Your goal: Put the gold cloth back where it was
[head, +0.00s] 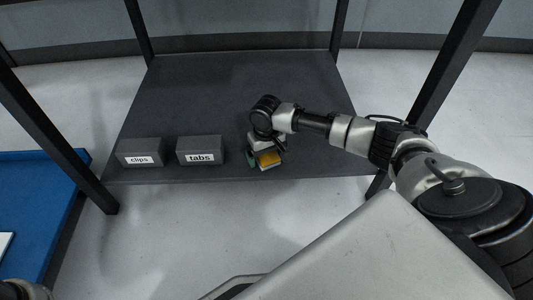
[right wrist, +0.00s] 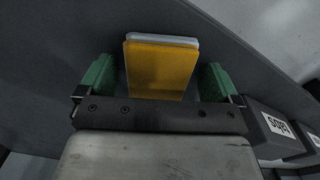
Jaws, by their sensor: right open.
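The gold cloth (head: 268,159) is a small folded block near the front edge of the dark shelf, right of the tabs box. A pale grey-white layer (right wrist: 165,38) shows along its far edge in the right wrist view; I cannot tell what it is. My right gripper (right wrist: 158,68) has green fingers, one on each side of the gold cloth (right wrist: 160,70), with a visible gap on both sides. In the head view, the right gripper (head: 267,157) is at the cloth and partly covers it. My left gripper is not in view.
The grey clips box (head: 141,151) and tabs box (head: 201,150) stand left of the cloth along the shelf's (head: 200,90) front edge. Dark posts rise at the shelf's corners. The back of the shelf is clear. A blue surface (head: 40,200) is at the left.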

